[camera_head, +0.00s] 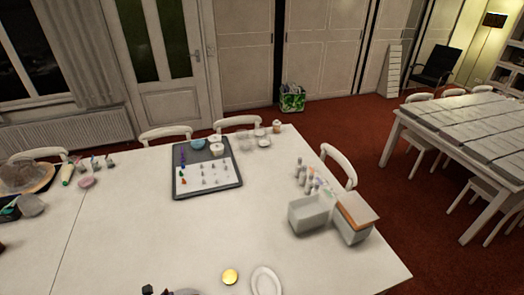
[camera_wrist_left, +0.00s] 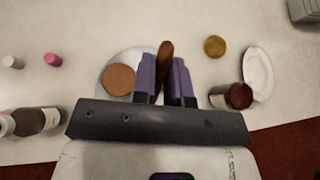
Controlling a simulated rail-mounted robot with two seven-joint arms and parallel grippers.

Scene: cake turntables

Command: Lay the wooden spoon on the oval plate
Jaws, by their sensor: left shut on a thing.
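The wooden spoon (camera_wrist_left: 165,58) is a brown stick-like shape between the purple fingers of my left gripper (camera_wrist_left: 166,78) in the left wrist view. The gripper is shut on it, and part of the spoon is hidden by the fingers. The white oval plate (camera_wrist_left: 258,72) lies to the right of the gripper, apart from the spoon, and its visible surface is empty. In the head view the plate (camera_head: 266,281) is at the bottom edge of the table. Dark shapes at the bottom edge there are too cut off to name. My right gripper is in neither view.
A gold round item (camera_wrist_left: 215,46) lies left of the plate. A brown disc (camera_wrist_left: 119,80) sits on a white round base left of the gripper. Bottles (camera_wrist_left: 38,121) are at left.

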